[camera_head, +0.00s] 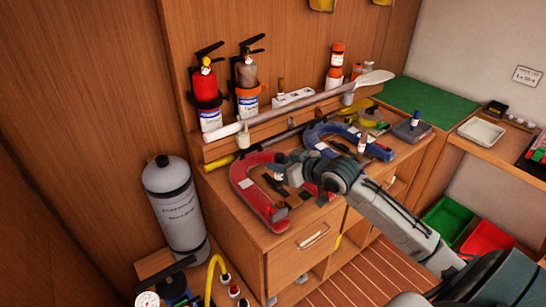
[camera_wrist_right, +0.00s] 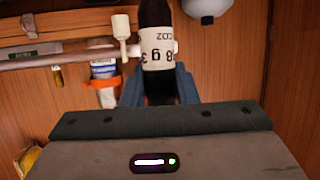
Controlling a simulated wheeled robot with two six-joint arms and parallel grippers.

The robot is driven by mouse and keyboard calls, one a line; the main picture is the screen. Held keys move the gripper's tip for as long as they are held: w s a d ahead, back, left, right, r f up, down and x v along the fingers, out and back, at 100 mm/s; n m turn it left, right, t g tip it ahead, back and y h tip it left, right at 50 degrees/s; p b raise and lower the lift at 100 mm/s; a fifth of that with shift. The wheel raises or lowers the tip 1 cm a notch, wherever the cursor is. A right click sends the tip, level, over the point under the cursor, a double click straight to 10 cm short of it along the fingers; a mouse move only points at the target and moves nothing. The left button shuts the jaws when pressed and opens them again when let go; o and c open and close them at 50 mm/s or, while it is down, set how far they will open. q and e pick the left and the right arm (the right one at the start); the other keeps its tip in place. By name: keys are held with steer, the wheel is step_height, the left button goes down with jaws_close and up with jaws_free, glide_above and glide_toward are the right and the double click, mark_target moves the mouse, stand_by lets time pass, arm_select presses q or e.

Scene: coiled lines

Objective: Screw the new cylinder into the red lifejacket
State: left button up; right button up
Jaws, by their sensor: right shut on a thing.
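The red lifejacket (camera_head: 243,183) lies on the wooden cabinet top as a U shape, partly hidden behind my right gripper. My right gripper (camera_head: 288,177) is over the inner right side of the red lifejacket in the head view. In the right wrist view its blue-grey fingers (camera_wrist_right: 158,90) are shut on a dark cylinder (camera_wrist_right: 157,14) with a white label reading CO2. The cylinder's lower end is hidden between the fingers. I cannot tell whether the cylinder touches the lifejacket. My left gripper is not in view.
A blue lifejacket (camera_head: 318,133) lies behind my right gripper. A long pale paddle (camera_head: 300,108) and two fire extinguishers (camera_head: 206,92) line the back. A grey tank (camera_head: 176,205) stands at left. Green (camera_head: 448,217) and red (camera_head: 487,240) bins sit low at right.

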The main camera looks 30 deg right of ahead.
steer(key=shift+s+d+f+b, duration=0.15)
steer(key=shift+b, duration=0.15)
steer(key=shift+f+b, duration=0.6)
step_height(320, 180, down, 3)
steer(key=shift+r+b, duration=0.2)
steer(key=shift+b, duration=1.05)
steer(key=shift+f+b, duration=0.35)
steer(key=shift+f, duration=0.45)
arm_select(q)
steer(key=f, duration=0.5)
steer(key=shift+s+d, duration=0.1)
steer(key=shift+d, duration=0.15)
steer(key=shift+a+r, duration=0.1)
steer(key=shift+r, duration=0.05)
arm_select(e)
steer(key=shift+r, duration=0.1)
arm_select(q)
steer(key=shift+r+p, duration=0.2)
steer(key=shift+p, duration=0.15)
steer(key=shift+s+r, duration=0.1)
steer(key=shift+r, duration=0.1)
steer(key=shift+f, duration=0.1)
arm_select(e)
steer(key=shift+f, duration=0.2)
